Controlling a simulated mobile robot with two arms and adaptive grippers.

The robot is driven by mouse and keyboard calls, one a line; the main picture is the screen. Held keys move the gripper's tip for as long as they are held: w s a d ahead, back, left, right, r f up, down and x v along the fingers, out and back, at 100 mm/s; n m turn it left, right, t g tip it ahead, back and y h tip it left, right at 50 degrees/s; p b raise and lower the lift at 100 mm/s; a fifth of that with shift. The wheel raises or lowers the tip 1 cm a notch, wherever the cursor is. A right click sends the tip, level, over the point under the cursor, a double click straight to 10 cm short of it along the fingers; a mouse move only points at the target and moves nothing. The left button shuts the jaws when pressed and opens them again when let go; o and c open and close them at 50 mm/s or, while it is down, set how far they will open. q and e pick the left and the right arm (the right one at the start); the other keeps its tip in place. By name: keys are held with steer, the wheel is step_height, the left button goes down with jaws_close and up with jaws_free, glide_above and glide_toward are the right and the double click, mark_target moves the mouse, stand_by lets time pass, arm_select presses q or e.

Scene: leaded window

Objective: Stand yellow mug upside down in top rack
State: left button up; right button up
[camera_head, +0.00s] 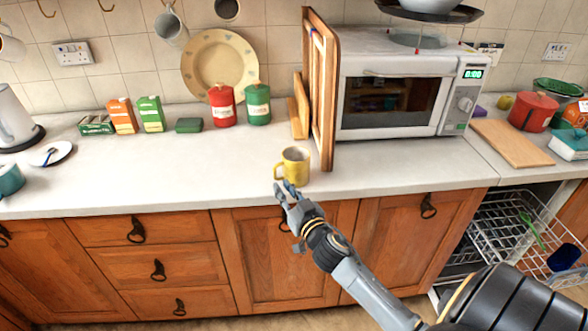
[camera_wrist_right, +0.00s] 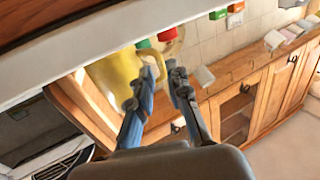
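The yellow mug (camera_head: 295,166) stands upright on the white counter, near its front edge, beside a wooden panel. Its handle points left in the head view. My right gripper (camera_head: 286,192) is at the counter's front edge, just in front of the mug's handle side. In the right wrist view the mug (camera_wrist_right: 116,80) shows just beyond the right gripper (camera_wrist_right: 162,70). The fingers are apart, with the handle near their tips; I cannot tell whether they touch it. The wire top rack (camera_head: 510,222) is pulled out of the dishwasher at lower right. My left gripper is not in view.
A wooden frame (camera_head: 322,90) stands upright right behind the mug, left of the microwave (camera_head: 400,85). A green utensil (camera_head: 532,230) and a blue item (camera_head: 564,257) are in the rack. Canisters (camera_head: 222,105) stand at the back.

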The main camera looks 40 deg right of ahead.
mark_target(276, 176)
steer(key=w, duration=0.2)
steer(key=w+p, duration=0.1)
steer(key=w, duration=0.1)
steer(key=shift+d+r, duration=0.15)
steer(key=shift+d, duration=0.25)
steer(key=shift+w, duration=0.5)
steer(key=shift+s, duration=0.1)
jaws_close()
